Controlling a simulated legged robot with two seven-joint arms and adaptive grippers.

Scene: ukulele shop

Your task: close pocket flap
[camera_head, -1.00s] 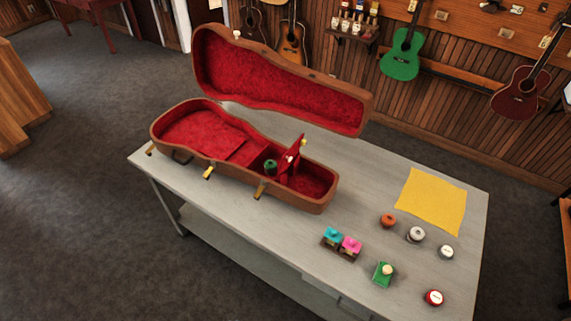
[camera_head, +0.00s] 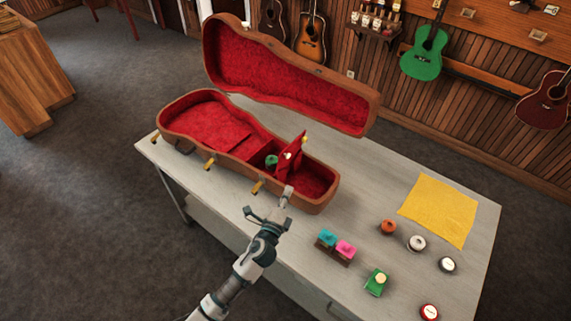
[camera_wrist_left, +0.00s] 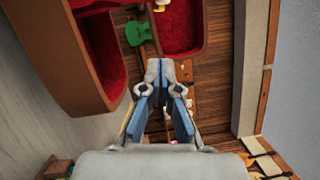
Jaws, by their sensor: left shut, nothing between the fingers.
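The brown instrument case (camera_head: 320,206) lies open on the table, its red-lined lid (camera_head: 290,80) raised behind it. The red pocket flap (camera_head: 291,156) stands up, tilted, inside the case, with a small light knob on its face. Left of the flap is the pocket, holding a green round item (camera_head: 271,161). My left gripper (camera_head: 288,190) is shut and empty. In the left wrist view the shut fingers (camera_wrist_left: 167,68) show beside the case (camera_wrist_left: 62,60). My right gripper is not in view.
Brass latches (camera_head: 257,187) stick out along the case's near side. On the grey table (camera_head: 385,190), to the right, are a rack with cyan and pink blocks (camera_head: 336,246), a green block (camera_head: 376,282), several round tins (camera_head: 417,243) and a yellow cloth (camera_head: 440,210).

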